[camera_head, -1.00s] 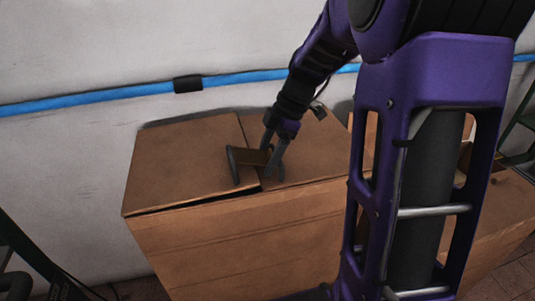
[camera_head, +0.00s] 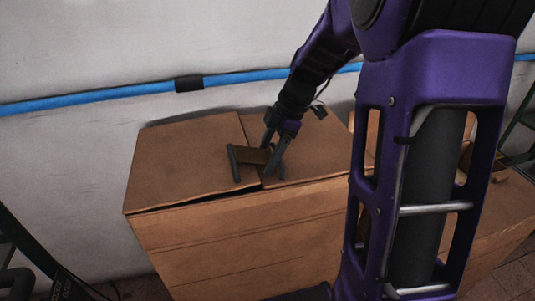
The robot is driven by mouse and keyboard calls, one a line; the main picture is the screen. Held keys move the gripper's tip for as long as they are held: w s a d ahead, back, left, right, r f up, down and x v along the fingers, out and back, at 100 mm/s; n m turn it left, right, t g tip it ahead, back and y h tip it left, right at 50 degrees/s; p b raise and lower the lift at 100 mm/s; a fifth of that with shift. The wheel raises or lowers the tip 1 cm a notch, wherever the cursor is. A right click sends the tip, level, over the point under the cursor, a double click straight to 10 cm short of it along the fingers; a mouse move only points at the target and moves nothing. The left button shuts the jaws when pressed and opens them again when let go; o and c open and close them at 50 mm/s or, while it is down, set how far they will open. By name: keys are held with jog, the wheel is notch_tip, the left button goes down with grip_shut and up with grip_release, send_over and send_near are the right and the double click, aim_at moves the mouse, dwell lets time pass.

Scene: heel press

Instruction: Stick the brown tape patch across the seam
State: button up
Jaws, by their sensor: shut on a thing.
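The brown tape patch (camera_head: 253,156) lies across the seam (camera_head: 243,131) between the two top flaps of the cardboard box (camera_head: 240,235). A dark grey bar (camera_head: 234,164) stands at the patch's left end. My gripper (camera_head: 270,166) points down at the right side of the patch, with its jaws shut on the patch's right end. The fingers hide part of that end and of the seam. I cannot tell whether the patch touches the cardboard along its whole length.
Another cardboard box (camera_head: 497,212) stands at the right, partly behind my purple arm. A blue pipe (camera_head: 110,94) runs along the wall behind. A dark green frame (camera_head: 30,250) stands at the lower left.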

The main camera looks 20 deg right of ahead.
aim_at(276, 168)
jog(key=shift+g, duration=0.3)
jog(key=f, duration=0.1)
jog(key=d+f, duration=0.1)
jog(key=s+f, duration=0.1)
jog(key=shift+d+f, duration=0.35)
jog(key=o, duration=1.4)
jog(key=shift+w, duration=0.1)
jog(key=shift+w+r+p, duration=0.2)
jog(key=shift+r+p, duration=0.6)
jog(key=shift+r, duration=0.25)
jog(key=shift+w+r+p, duration=0.15)
jog(key=shift+r+p, duration=0.6)
jog(key=shift+r, duration=0.3)
jog(key=shift+r+p, duration=0.85)
jog(key=shift+r, duration=0.65)
